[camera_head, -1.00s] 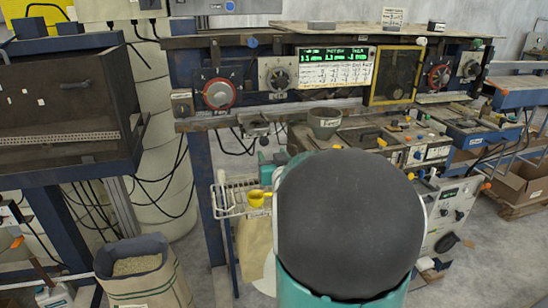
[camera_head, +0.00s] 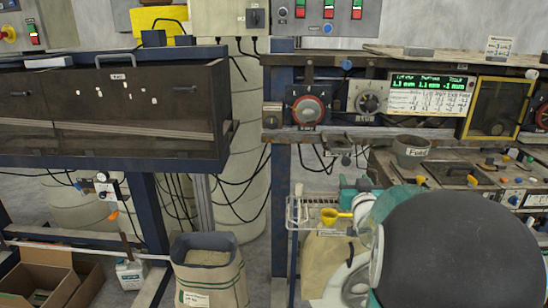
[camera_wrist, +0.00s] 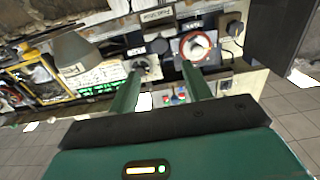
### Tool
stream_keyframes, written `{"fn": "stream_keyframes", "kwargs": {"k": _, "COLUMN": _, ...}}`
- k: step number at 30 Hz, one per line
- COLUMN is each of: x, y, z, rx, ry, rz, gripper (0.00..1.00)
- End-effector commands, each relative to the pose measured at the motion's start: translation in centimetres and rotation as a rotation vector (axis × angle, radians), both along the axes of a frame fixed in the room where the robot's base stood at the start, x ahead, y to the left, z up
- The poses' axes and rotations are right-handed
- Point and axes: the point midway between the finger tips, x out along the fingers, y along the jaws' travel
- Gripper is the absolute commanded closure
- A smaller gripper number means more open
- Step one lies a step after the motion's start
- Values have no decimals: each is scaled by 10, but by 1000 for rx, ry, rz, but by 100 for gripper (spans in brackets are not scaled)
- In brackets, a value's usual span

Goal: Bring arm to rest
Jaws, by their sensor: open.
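My arm (camera_head: 455,250) fills the lower right of the head view as a large dark dome with teal parts. It hides part of the machine behind it. In the wrist view my gripper (camera_wrist: 162,78) shows two green fingers standing well apart, with nothing held between them. Beyond the fingers is the machine's front panel, seen tilted, with a red-ringed dial (camera_wrist: 196,46) and a black knob (camera_wrist: 141,66). I cannot clearly make out the fingers in the head view.
The panel carries a green-lit display (camera_head: 432,83) and a Feed cup (camera_head: 411,150). A wire basket with a yellow scoop (camera_head: 329,216) hangs below. A dark cabinet (camera_head: 110,110) stands left. A sack (camera_head: 210,275), a white jug (camera_head: 130,274) and a cardboard box (camera_head: 45,280) are low down.

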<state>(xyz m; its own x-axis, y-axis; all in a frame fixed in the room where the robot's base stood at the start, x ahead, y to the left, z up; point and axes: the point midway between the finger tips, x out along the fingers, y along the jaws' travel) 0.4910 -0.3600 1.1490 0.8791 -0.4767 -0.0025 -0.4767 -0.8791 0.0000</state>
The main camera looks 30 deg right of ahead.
Motion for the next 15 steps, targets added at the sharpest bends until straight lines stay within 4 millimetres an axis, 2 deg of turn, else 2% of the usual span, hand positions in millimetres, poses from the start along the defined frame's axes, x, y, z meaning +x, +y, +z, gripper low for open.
{"fn": "stream_keyframes", "kwargs": {"k": 5, "x": 1, "y": 4, "z": 1, "rx": 5, "ry": 7, "rz": 2, "gripper": 51}}
{"fn": "stream_keyframes", "kwargs": {"k": 8, "x": 3, "y": 20, "z": 4, "rx": 28, "ry": 41, "rz": 8, "gripper": 51}}
{"fn": "stream_keyframes", "kwargs": {"k": 11, "x": 4, "y": 53, "z": 7, "rx": 70, "ry": 114, "rz": 24, "gripper": 51}}
{"fn": "stream_keyframes", "kwargs": {"k": 15, "x": -8, "y": 116, "z": 5, "rx": 147, "ry": 271, "rz": 70, "gripper": 51}}
